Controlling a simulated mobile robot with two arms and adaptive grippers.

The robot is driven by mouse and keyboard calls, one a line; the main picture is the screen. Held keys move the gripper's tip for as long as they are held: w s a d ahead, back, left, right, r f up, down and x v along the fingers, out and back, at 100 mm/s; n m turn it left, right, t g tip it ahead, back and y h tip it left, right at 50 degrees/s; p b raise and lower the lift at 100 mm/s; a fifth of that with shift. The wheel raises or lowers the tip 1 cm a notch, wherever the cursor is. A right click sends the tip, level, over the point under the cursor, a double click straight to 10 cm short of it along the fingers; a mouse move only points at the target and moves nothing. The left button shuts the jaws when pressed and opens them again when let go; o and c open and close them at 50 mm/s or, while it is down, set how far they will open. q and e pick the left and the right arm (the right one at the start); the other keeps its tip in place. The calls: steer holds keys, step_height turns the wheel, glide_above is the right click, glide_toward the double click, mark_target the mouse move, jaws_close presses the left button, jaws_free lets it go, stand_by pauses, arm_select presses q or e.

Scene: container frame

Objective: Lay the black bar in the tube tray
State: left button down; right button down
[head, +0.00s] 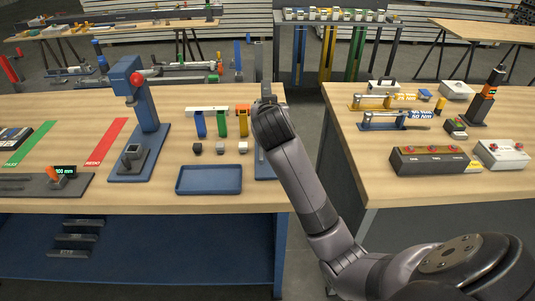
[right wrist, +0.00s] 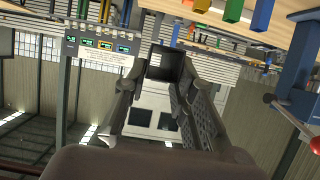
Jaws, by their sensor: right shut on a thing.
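My right gripper (head: 265,103) is above the right end of the left workbench, with its arm coming in from the lower right. In the right wrist view, my right gripper (right wrist: 165,85) is shut on the black bar (right wrist: 166,62), whose dark square end shows between the fingertips. In the head view the bar is hard to tell from the dark gripper. A shallow blue tray (head: 209,192), which seems to be the tube tray, lies empty at the bench's front edge, left of and below the gripper. My left gripper is not in view.
Three small blocks (head: 220,149) stand behind the tray, below blue, green and orange uprights (head: 222,122). A blue press with a red knob (head: 138,79) stands to their left. A gap separates this bench from the right bench (head: 375,185). Dark bars (head: 77,240) lie on the lower shelf.

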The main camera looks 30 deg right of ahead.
mark_target(269, 170)
steer(key=shift+d, duration=0.2)
step_height(269, 170, down, 20)
steer(key=shift+r+p, duration=0.2)
steer(key=shift+p, duration=0.75)
